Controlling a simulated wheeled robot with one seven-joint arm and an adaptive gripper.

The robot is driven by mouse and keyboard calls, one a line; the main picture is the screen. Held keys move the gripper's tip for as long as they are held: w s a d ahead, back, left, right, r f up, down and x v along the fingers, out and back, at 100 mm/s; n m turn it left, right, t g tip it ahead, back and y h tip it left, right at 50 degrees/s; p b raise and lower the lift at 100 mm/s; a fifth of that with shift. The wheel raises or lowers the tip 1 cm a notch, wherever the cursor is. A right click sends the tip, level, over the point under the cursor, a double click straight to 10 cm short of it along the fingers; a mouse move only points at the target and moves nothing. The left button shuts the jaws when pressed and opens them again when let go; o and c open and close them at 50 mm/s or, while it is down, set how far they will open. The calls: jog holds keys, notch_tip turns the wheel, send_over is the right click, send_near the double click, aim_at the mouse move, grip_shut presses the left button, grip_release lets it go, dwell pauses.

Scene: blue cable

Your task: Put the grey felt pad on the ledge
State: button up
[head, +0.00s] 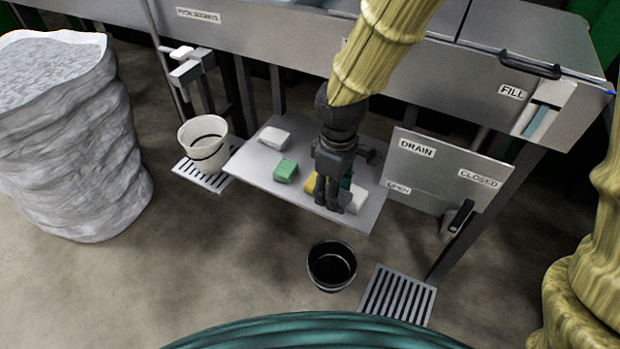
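The ledge (258,182) is a flat grey shelf below the trough. A white block (273,138) lies at its back left, with a green sponge (286,170) in front. A yellow piece (311,183) and a dark green piece (347,180) show partly behind my gripper. A pale grey piece (357,198) lies at the front right, partly hidden by the fingers; I cannot tell whether it is the grey felt pad. My gripper (331,205) points down over the front right of the ledge. Its fingers look close together, and any grip between them is hidden.
A white bucket (203,145) stands on a floor grate left of the ledge. A black bucket (332,266) stands on the floor in front, beside another grate (397,294). A drain sign panel (445,172) stands close right.

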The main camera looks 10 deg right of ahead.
jog(key=shift+s+f+n, duration=0.15)
jog(key=shift+f+n, duration=0.1)
jog(key=shift+n, duration=0.05)
jog(key=shift+w+d, duration=0.15)
jog(key=shift+w, duration=0.1)
jog(key=w+d, duration=0.3)
jog(key=w, duration=0.1)
jog(key=w+d+f, duration=0.1)
jog(key=w+d, duration=0.2)
jog(key=w, duration=0.2)
jog(key=w+d+b, duration=0.1)
jog(key=w+d, duration=0.2)
jog(key=w, duration=0.2)
jog(key=shift+w+d+f, duration=0.15)
jog(key=shift+d+f, duration=0.15)
jog(key=shift+d, duration=0.05)
jog(key=shift+f+b, duration=0.4)
jog(key=shift+f, duration=2.3)
